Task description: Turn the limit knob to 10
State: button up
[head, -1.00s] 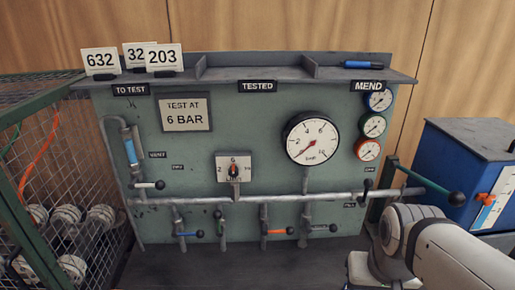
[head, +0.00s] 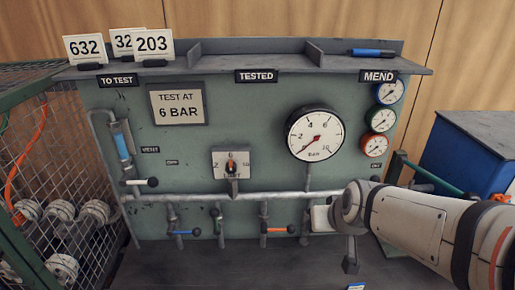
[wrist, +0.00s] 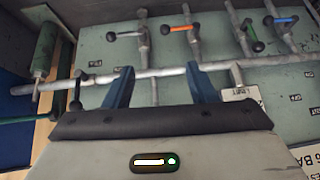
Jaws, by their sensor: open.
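The limit knob (head: 231,165) is a dark knob with a red mark on a white plate marked 2, 6 and 10. It sits in the middle of the green panel, and its pointer looks roughly upright, toward the 6. Part of the limit plate (wrist: 243,94) shows at the right in the wrist view, upside down; the knob is hard to make out there. My gripper (wrist: 159,70) is open and empty, its two blue fingers apart in front of the horizontal pipe. In the head view my arm's end is right of and below the knob, apart from it.
The horizontal pipe (head: 270,196) runs below the knob, with several coloured valve levers under it. A large gauge (head: 314,134) is right of the knob. A wire cage (head: 62,170) stands left and a blue box (head: 470,155) right. The panel around the knob is clear.

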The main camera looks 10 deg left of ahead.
jog(key=w+a+n+t+y+b, duration=0.1)
jog(key=w+a+t, duration=0.2)
jog(key=w+a, duration=0.35)
jog(key=w+a+n+t+y, duration=0.1)
jog(key=w+a+n+t, duration=0.15)
jog(key=a, duration=0.65)
jog(key=t, duration=0.5)
send_near(230, 170)
jog(key=w, duration=0.2)
jog(key=shift+t, duration=0.35)
jog(key=x, duration=0.7)
jog(key=shift+w+a+f, duration=0.2)
jog(key=shift+w+a, duration=0.05)
jog(key=shift+a, duration=0.05)
jog(key=c, duration=1)
jog(key=shift+o, duration=0.2)
jog(key=shift+b, duration=0.3)
